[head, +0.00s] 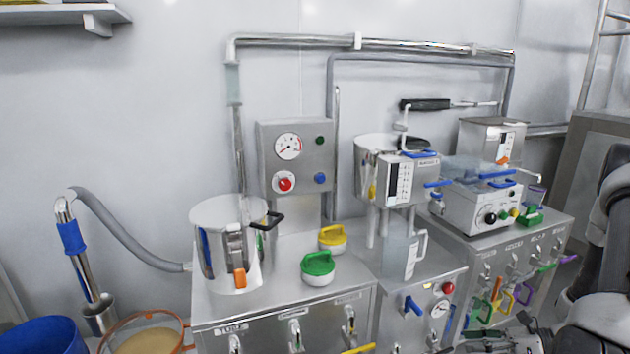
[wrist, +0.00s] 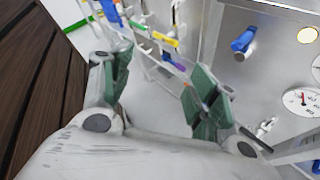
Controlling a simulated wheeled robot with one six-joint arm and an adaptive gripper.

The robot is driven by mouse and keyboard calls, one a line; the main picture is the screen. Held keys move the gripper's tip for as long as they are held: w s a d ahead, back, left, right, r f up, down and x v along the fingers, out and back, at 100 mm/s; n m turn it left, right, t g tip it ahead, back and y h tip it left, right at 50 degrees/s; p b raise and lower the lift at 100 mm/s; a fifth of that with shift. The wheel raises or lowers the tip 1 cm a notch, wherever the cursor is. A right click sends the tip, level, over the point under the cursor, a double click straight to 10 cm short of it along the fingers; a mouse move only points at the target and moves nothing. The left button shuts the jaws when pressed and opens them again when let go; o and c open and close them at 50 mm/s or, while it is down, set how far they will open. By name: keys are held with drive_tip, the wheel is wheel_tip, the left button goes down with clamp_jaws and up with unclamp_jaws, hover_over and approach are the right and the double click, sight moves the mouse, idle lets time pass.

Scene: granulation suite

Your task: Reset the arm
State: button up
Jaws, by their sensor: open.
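My gripper (wrist: 158,85) is open in the wrist view, with its two green-padded fingers spread apart and nothing between them. Beyond the fingers, a rack with coloured tags or handles (wrist: 165,40) shows, and I cannot tell its exact distance. A steel cabinet face with a blue lever (wrist: 243,43) and a gauge (wrist: 300,97) lies to the right of the fingers. In the head view, my arm comes in at the right edge, and dark and grey parts of its end show low at the bottom right, partly cut off.
Steel cabinets carry a lidded pot (head: 222,225), a green-lidded container (head: 318,267), a yellow-lidded one (head: 332,239), a clear jug (head: 402,255) and a white control unit (head: 482,208). A blue tub (head: 45,337) and a round sieve (head: 150,338) stand at the lower left.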

drive_tip(key=s+d+r+n+g+h, duration=0.1)
drive_tip(key=s+r+n+g+h, duration=0.3)
drive_tip(key=r+n, duration=0.7)
drive_tip(key=s+d+r+n+g+h, duration=0.25)
drive_tip(key=s+r+n+h, duration=0.35)
drive_tip(key=r+n, duration=0.5)
drive_tip(key=s+a+r+n+t+h, duration=0.1)
drive_tip(key=a+r+n+t, duration=0.1)
drive_tip(key=r, duration=0.6)
drive_tip(key=s+a+r+n+t+h, duration=0.1)
drive_tip(key=a+r+t, duration=0.3)
drive_tip(key=r, duration=0.4)
drive_tip(key=shift+s+a+n+h, duration=0.15)
drive_tip(key=shift+s+n+h, duration=0.1)
drive_tip(key=shift+n+h, duration=0.55)
